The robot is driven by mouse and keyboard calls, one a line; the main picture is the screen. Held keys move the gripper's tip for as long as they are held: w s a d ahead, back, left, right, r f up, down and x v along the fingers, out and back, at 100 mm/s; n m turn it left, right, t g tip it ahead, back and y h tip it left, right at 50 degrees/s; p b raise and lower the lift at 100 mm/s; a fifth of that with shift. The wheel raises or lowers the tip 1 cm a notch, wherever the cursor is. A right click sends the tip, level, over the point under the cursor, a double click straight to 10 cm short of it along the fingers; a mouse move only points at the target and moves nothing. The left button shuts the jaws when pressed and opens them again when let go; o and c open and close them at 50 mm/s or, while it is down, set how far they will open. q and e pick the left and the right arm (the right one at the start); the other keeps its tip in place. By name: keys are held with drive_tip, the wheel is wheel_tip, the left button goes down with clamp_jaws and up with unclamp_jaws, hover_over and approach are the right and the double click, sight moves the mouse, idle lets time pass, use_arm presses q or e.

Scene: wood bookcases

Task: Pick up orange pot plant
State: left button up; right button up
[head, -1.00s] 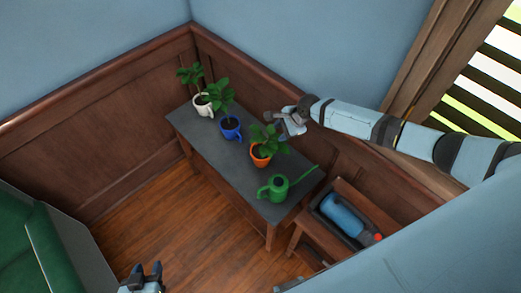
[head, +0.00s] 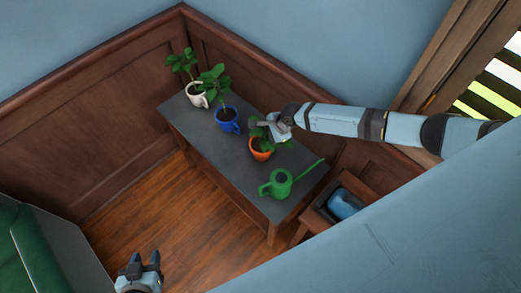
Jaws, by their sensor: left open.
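The orange pot plant (head: 260,153) stands on the dark-topped table, toward its right end. My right gripper (head: 275,128) is at the plant's leaves, just above the pot, and covers part of the foliage. Whether its fingers are open or shut on the plant is unclear. My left gripper (head: 144,261) is at the bottom left, over the floor, open and empty, well away from the table.
On the table (head: 200,134) are a blue pot plant (head: 228,125), a white pot plant (head: 197,98) and a green watering can (head: 277,185). A small wooden stand holding a blue item (head: 345,204) is at the right. The wooden floor in front is clear.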

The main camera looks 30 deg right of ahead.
drive_tip(key=shift+r, duration=0.1)
clamp_jaws()
idle(1.3)
